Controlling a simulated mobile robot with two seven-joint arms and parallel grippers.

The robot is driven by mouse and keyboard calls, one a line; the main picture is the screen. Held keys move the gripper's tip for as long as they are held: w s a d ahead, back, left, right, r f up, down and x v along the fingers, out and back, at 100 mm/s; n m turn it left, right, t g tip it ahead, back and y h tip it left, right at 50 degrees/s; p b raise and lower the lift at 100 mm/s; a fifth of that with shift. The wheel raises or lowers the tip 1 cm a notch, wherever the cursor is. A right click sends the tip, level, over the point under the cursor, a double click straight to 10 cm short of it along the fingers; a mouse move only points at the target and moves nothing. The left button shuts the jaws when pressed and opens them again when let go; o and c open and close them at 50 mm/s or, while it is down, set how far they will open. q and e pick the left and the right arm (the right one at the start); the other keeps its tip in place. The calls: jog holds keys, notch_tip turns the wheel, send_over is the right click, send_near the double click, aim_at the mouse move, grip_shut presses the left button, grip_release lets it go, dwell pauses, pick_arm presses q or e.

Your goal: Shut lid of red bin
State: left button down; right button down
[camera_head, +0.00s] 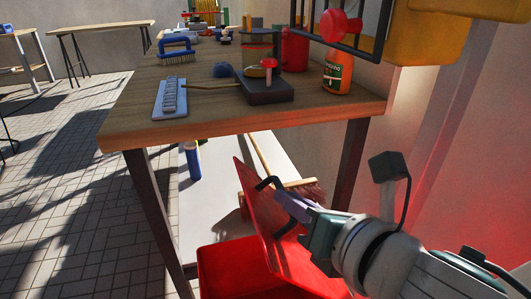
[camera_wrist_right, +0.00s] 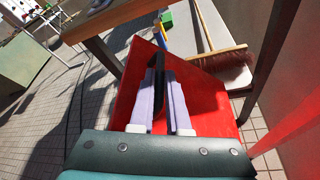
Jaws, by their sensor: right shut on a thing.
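The red bin (camera_head: 222,268) stands low in front of the workbench at the bottom of the head view. Its red lid (camera_head: 258,222) is raised and steeply tilted, with a dark handle (camera_head: 266,182) near its upper edge. My right gripper (camera_head: 284,198) comes in from the lower right, its pale purple fingers shut on the handle. The right wrist view shows the handle (camera_wrist_right: 159,70) between the two fingers of the gripper (camera_wrist_right: 160,84), with the red lid (camera_wrist_right: 128,88) behind. My left gripper is not in view.
The wooden workbench (camera_head: 140,121) stands above and behind the bin, with its leg (camera_head: 156,210) close by. A broom (camera_head: 300,183) and a blue can (camera_head: 192,160) are on the pale lower shelf (camera_head: 212,190). A wall is on the right. The tiled floor at left is open.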

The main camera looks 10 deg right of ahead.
dwell(0.3)
jog(key=c, duration=0.9)
grip_release()
jog(key=shift+p+v, duration=1)
jog(key=shift+v, duration=4)
